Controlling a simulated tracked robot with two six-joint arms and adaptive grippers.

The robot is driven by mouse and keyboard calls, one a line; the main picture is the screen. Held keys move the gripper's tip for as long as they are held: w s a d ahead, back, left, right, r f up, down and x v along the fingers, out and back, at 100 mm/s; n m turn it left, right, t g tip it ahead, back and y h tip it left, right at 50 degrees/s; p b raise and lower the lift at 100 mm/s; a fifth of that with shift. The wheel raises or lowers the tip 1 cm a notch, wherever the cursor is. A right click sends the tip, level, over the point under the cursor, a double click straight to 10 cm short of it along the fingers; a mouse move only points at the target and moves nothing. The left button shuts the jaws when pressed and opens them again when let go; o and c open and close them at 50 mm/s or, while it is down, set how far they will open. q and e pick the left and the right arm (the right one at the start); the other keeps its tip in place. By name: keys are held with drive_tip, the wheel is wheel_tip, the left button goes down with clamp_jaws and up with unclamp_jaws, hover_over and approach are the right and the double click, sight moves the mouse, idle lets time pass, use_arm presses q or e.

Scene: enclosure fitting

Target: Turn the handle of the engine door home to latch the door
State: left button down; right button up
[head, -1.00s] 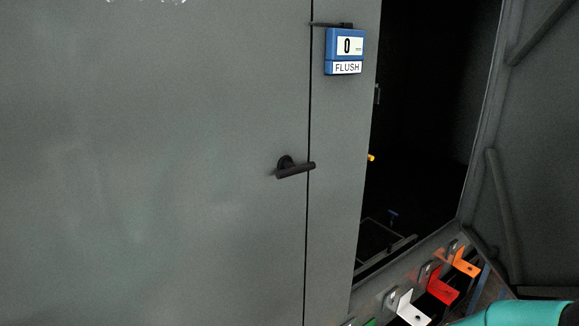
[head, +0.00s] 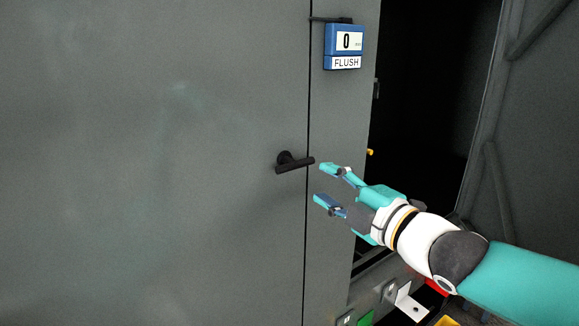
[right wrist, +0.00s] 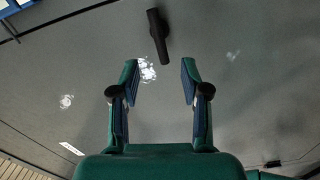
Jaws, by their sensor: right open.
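The engine door (head: 150,120) is a large grey panel, closed up to the seam beside the post. Its black handle (head: 294,164) sits near the door's right edge, lying nearly level with its right end tilted slightly up and reaching over the seam. My right gripper (head: 320,183) is open and empty, just right of and slightly below the handle, apart from it. In the right wrist view the handle (right wrist: 158,36) lies ahead of the open fingers (right wrist: 160,82), between and beyond their tips. My left gripper is not in view.
A blue gauge (head: 344,46) reading 0 and FLUSH hangs on the grey post (head: 338,110) right of the seam. A dark opening (head: 420,90) lies further right. Coloured brackets, one white (head: 412,304), stand at the lower right, partly behind my right arm.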

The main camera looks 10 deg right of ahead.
sight(298, 167)
drive_tip(key=p+x, duration=0.2)
drive_tip(key=x, duration=0.8)
drive_tip(key=shift+w+a, duration=0.1)
drive_tip(key=shift+w, duration=0.2)
